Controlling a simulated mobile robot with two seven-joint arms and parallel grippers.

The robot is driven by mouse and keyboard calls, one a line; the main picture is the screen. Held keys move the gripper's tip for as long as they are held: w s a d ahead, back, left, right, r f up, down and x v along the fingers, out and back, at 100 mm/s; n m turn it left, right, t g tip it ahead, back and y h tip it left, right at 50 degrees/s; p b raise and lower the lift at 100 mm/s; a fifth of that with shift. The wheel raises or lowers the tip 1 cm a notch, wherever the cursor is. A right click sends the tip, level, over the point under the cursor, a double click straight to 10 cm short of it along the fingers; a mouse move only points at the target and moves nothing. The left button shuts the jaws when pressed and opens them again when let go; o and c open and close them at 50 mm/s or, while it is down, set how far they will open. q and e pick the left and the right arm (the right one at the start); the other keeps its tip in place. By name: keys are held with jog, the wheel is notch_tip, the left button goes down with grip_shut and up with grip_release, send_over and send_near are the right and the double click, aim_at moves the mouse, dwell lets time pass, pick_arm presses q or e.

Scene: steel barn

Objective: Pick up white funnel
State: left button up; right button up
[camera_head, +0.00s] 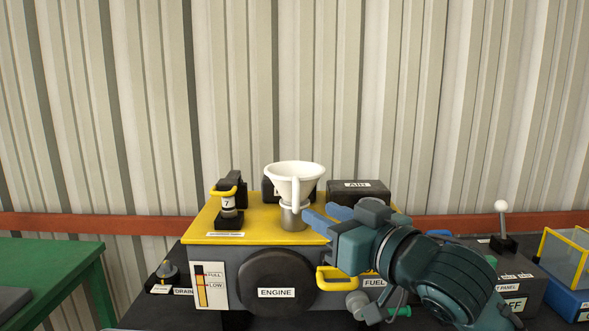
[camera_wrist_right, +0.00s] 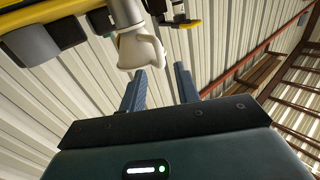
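The white funnel (camera_head: 287,172) stands upright in a metal filler neck (camera_head: 293,218) on the yellow top of the engine box. Its handle hangs down the near side. My right gripper (camera_head: 317,211) reaches in from the lower right, fingertips close to the right of the funnel's lower part and the neck. In the right wrist view the funnel (camera_wrist_right: 140,50) is just beyond the fingers (camera_wrist_right: 159,70), nearer the left one. The fingers are spread with nothing between them; I see no clear contact. My left gripper is not in view.
The engine box (camera_head: 225,240) carries a yellow-handled dipstick part (camera_head: 228,200) at left and a black AIR box (camera_head: 358,193) at back right. A FUEL part with a yellow handle (camera_head: 335,280) is below my wrist. A green table (camera_head: 60,265) stands left, a lever (camera_head: 502,225) right.

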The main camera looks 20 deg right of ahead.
aim_at(299, 200)
jog(key=x, duration=0.3)
jog(key=shift+w+b, duration=0.2)
jog(key=shift+b, duration=0.15)
jog(key=b+x, duration=0.1)
jog(key=x, duration=0.4)
jog(key=shift+c, duration=0.3)
grip_shut()
